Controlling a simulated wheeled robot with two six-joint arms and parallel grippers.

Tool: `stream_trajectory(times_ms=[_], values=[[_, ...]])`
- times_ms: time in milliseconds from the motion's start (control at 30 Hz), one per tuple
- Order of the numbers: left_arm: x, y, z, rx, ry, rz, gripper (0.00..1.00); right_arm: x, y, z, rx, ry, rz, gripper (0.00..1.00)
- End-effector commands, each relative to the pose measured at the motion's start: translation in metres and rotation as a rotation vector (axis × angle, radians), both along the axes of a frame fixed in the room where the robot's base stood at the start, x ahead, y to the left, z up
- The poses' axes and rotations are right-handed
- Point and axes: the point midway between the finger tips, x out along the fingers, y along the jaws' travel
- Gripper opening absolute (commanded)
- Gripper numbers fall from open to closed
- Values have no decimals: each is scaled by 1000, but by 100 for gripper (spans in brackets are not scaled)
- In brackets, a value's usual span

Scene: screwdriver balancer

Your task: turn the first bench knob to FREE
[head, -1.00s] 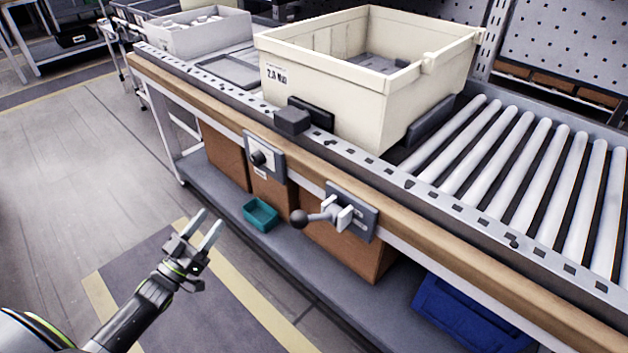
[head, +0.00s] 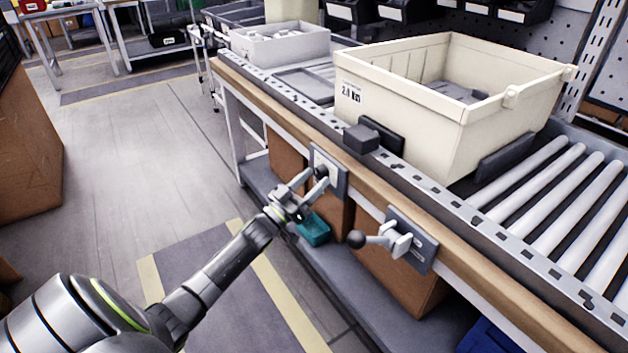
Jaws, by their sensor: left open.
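The knob's setting and any FREE mark are too small to read. My right gripper is not in view.
A lever with a black ball (head: 356,239) juts from a second plate (head: 425,254) to the right. A cream crate (head: 400,115) sits on the roller conveyor (head: 540,205). A teal bin (head: 315,232) stands on the lower shelf.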

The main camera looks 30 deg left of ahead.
Motion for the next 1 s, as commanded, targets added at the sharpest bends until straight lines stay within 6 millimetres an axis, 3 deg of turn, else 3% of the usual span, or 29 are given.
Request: stream_trajectory(times_ms=[400, 733, 1000], values=[[7, -2, 3, 0, 0, 0, 54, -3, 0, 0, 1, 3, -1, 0], [7, -2, 3, 0, 0, 0, 11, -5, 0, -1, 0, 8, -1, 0], [7, -1, 2, 29, -11, 1, 11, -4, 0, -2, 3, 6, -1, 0]])
